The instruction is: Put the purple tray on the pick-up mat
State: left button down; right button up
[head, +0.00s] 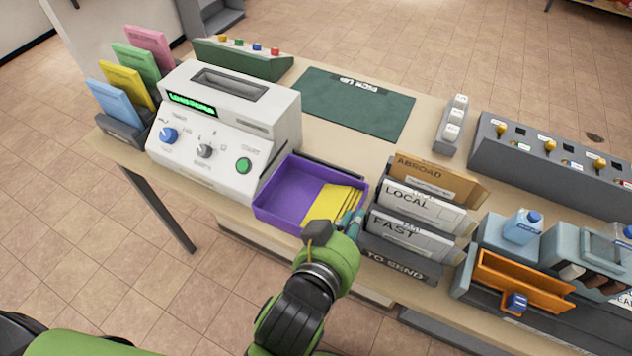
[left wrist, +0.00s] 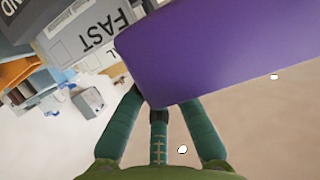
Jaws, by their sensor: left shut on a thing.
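The purple tray (head: 274,207) sits at the front of the table, between the white machine and the mail sorter, with several yellow envelopes (head: 330,206) in it. My left gripper (head: 347,224) is at the tray's front right corner, shut on the tray's wall. In the left wrist view the tray's purple side (left wrist: 220,50) fills the upper right, right at the gripper's fingers (left wrist: 160,110). The pick-up mat (head: 352,104) is a dark green sheet lying flat at the back of the table, bare. My right gripper is not in view.
The white machine (head: 222,130) with a green display stands left of the tray. The mail sorter (head: 415,215), with ABROAD, LOCAL and FAST slots, stands close on the right. A small grey block with white buttons (head: 453,126) stands right of the mat. Bare tabletop lies before the mat.

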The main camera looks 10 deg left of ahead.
aim_at(345, 189)
pick_arm(q)
jog(key=shift+s+a, duration=0.1)
jog(key=shift+s, duration=0.05)
jog(key=w+f, duration=0.2)
jog(key=w, duration=0.1)
jog(key=w+a+f+p, duration=0.1)
jog(key=w+f, duration=0.1)
jog(key=w, duration=0.2)
jog(key=w+f, duration=0.2)
jog(key=w, duration=0.2)
jog(key=shift+w+a+f+p, duration=0.1)
jog(key=shift+a+f+p, duration=0.2)
jog(key=shift+p, duration=0.1)
jog(key=shift+w+f, duration=0.15)
jog(key=shift+w, duration=0.05)
jog(key=shift+f, duration=0.9)
jog(key=shift+f+p, duration=0.35)
jog(key=shift+p, duration=0.15)
jog(key=shift+f, duration=0.6)
jog(key=c, duration=1.4)
grip_release()
pick_arm(e)
jog(key=r, duration=0.1)
jog(key=s+r, duration=0.2)
jog(key=shift+s+a, duration=0.2)
jog(key=shift+a, duration=0.05)
jog(key=shift+f, duration=0.1)
